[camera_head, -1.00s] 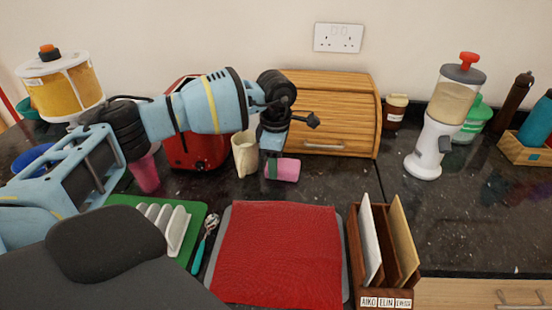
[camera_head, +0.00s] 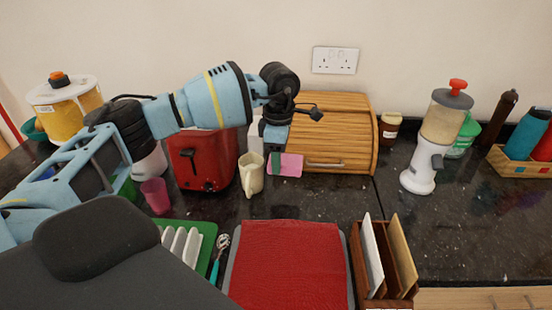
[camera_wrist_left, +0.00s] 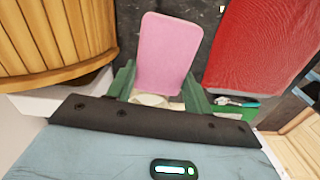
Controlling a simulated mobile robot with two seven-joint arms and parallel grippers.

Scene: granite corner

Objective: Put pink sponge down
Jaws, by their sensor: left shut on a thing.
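The pink sponge (camera_head: 289,165) is held in my left gripper (camera_head: 274,161), in front of the lower left of the wooden bread bin in the head view. It also shows in the left wrist view (camera_wrist_left: 168,48), where it stands out between the two green fingers (camera_wrist_left: 160,88). The gripper is shut on it. I see no contact between the sponge and the dark granite worktop (camera_head: 310,200), and its exact height above it is hard to judge. My right gripper is not in view.
A cream jug (camera_head: 251,176) stands just left of the sponge, beside a red toaster (camera_head: 203,160). The wooden bread bin (camera_head: 345,125) is behind. A red mat (camera_head: 288,268) and a letter rack (camera_head: 385,268) lie nearer. Bare granite lies between sponge and mat.

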